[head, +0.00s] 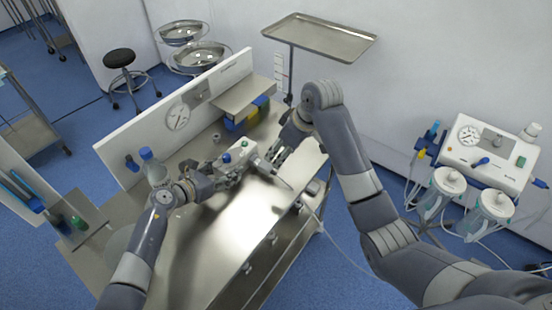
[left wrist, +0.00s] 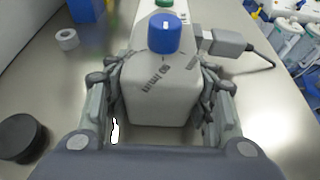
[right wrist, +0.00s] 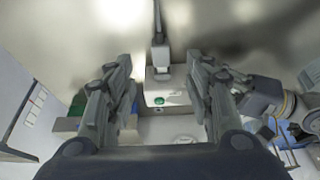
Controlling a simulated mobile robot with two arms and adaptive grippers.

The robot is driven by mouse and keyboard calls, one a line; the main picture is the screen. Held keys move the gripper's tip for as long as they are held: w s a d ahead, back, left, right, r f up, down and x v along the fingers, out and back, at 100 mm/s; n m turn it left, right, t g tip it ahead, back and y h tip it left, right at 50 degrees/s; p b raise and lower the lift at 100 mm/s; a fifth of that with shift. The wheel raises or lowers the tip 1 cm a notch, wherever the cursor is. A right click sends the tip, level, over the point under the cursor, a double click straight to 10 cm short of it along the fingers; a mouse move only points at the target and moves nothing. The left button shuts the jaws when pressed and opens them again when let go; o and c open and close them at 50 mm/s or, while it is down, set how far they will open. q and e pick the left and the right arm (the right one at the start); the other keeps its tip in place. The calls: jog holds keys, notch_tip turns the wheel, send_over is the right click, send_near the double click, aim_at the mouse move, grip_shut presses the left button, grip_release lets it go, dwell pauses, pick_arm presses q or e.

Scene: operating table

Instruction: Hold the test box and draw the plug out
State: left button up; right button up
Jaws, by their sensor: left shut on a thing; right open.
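The test box (head: 236,160) is a white block with a blue knob and a green button, above the steel table. My left gripper (head: 217,172) is shut on it, with one finger along each side in the left wrist view (left wrist: 158,90). The grey plug (left wrist: 228,42) sits at the box's right side there, with a dark cable running off. My right gripper (head: 277,152) is open and empty near the plug end of the box. In the right wrist view the plug (right wrist: 161,58) and box (right wrist: 168,88) appear between and beyond its fingers; contact cannot be told.
The steel table (head: 200,262) has a white back panel (head: 150,135) with a gauge and a shelf (head: 243,95). A blue and yellow block stands below the shelf. A white ring (left wrist: 67,39) and a black disc (left wrist: 20,137) lie left of the box. The table's front is clear.

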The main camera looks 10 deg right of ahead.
aim_at(270, 168)
jog(key=x, duration=1)
jog(key=shift+w+a+f, duration=0.1)
jog(key=shift+f, duration=0.2)
grip_shut()
